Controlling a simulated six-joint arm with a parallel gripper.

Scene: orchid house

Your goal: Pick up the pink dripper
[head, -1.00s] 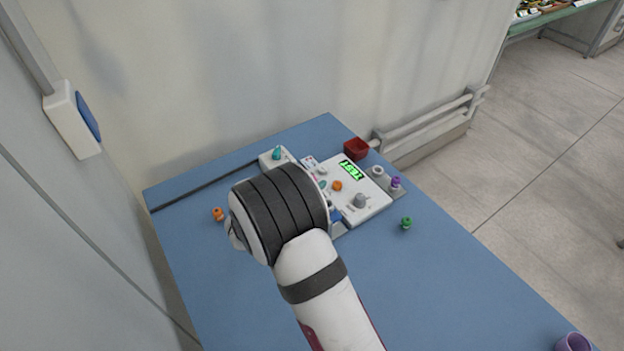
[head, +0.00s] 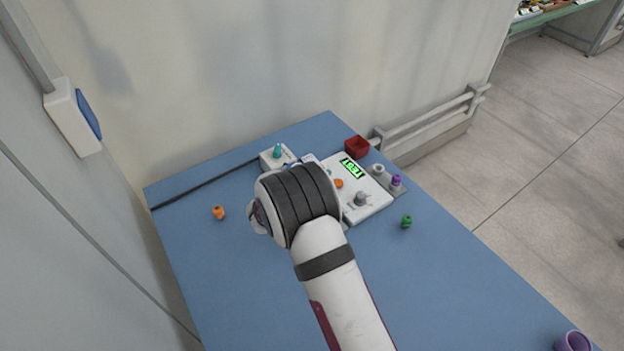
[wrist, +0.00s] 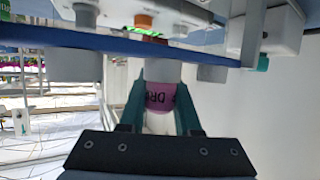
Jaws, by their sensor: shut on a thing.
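My gripper (wrist: 160,98) shows in the wrist view with its teal fingers shut on the pink dripper (wrist: 159,97), a pink-purple piece with dark lettering, partly cut off by the fingers. A pale part shows at either end of it. In the head view my wrist and arm hide both gripper and pink dripper, over the near left side of the white tester (head: 369,211). How far the dripper is from the table cannot be told.
A teal dripper (head: 278,151) stands on a white box. An orange one (head: 218,213) and a green one (head: 406,221) stand on the blue table (head: 250,310). A purple one (head: 397,181), a red bin (head: 356,147) and a purple cup (head: 572,342) are at the right.

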